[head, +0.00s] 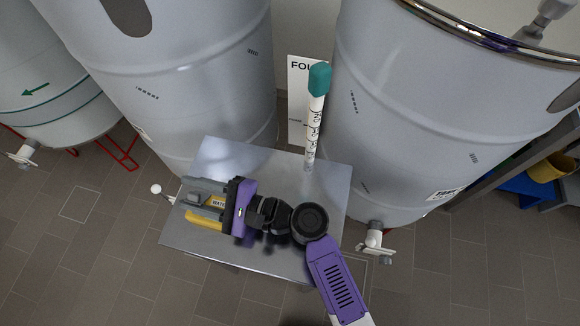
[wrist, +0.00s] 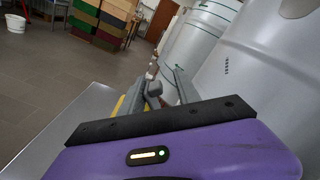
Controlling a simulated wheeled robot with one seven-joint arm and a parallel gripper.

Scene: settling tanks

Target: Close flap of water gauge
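The water gauge (head: 206,222) is a yellow body with a label whose visible letters read "WATE", on the metal table at its left side. My gripper (head: 203,194) reaches over it from the right, with its purple body just right of the gauge. The grey fingers stand apart, and the label shows between them. In the wrist view my gripper (wrist: 158,88) has its fingers spread, with a grey piece visible between them and a sliver of yellow at the left. The gripper hides much of the gauge. I cannot tell the flap from the grey parts, nor its angle or any contact.
The metal table (head: 295,170) has bare room behind and in front of my arm. A white marked tube with a green cap (head: 319,80) stands at its back. Large grey tanks (head: 200,70) rise close behind. A white-knobbed lever (head: 157,190) juts out at the table's left edge.

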